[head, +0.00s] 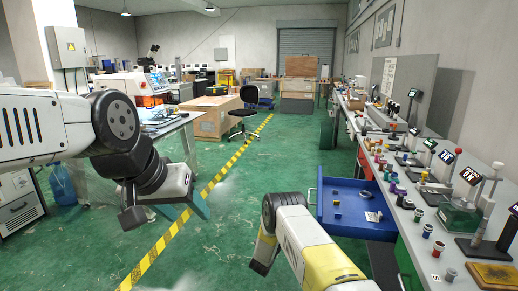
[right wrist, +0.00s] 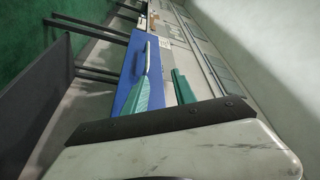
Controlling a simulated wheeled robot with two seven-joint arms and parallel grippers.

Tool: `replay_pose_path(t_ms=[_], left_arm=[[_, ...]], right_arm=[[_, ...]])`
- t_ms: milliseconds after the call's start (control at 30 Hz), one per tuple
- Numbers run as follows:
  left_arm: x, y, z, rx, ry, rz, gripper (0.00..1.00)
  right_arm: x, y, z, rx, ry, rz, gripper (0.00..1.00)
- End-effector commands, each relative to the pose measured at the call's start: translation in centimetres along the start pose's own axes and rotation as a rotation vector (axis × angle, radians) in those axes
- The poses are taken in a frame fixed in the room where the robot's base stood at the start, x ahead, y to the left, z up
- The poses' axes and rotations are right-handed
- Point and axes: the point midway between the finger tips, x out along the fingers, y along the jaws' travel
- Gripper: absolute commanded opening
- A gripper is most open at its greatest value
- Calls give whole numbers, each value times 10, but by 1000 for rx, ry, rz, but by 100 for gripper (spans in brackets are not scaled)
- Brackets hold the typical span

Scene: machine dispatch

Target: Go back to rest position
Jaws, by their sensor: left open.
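My left arm comes in from the left in the head view, bent down over the floor. My left gripper (head: 187,208) is open, with teal finger surfaces, and holds nothing that I can see. My right arm (head: 305,245) rises at the bottom of the head view, left of the workbench, and its gripper is not clear there. In the right wrist view my right gripper (right wrist: 166,84) shows two teal fingers apart, with nothing seen between them. The blue drawer (right wrist: 138,65) lies beyond the fingers; whether they touch it I cannot tell.
The blue drawer (head: 342,217) stands out from the workbench (head: 408,225), with small items inside. Several coloured parts and devices line the bench. A black chair (head: 243,115) and a wooden crate (head: 212,122) stand farther back. Green floor (head: 235,200) with a yellow-black stripe is clear in the middle.

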Motion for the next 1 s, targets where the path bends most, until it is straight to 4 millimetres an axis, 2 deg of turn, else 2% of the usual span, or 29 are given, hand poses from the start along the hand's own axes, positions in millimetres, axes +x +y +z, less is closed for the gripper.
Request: replay_pose_path(t_ms=[167, 367, 467, 567, 667, 767, 867, 1000], left_arm=[[0, 0, 0, -1, 2, 0, 54], [0, 0, 0, -1, 2, 0, 54], [0, 0, 0, -1, 2, 0, 54], [0, 0, 0, -1, 2, 0, 54], [0, 0, 0, -1, 2, 0, 54], [0, 0, 0, -1, 2, 0, 54], [0, 0, 0, -1, 2, 0, 54], [0, 0, 0, 0, 2, 0, 54]], right_arm=[[17, -22, -2, 0, -39, 19, 33], [42, -58, -9, -4, -114, 50, 33], [55, -82, -15, -11, -165, 66, 33], [70, -114, -26, -21, -235, 83, 33], [80, -154, -44, -41, -329, 100, 33], [83, -194, -66, -74, -431, 107, 33], [77, -229, -92, -111, -533, 108, 33], [55, -273, -133, -179, -674, 97, 33]])
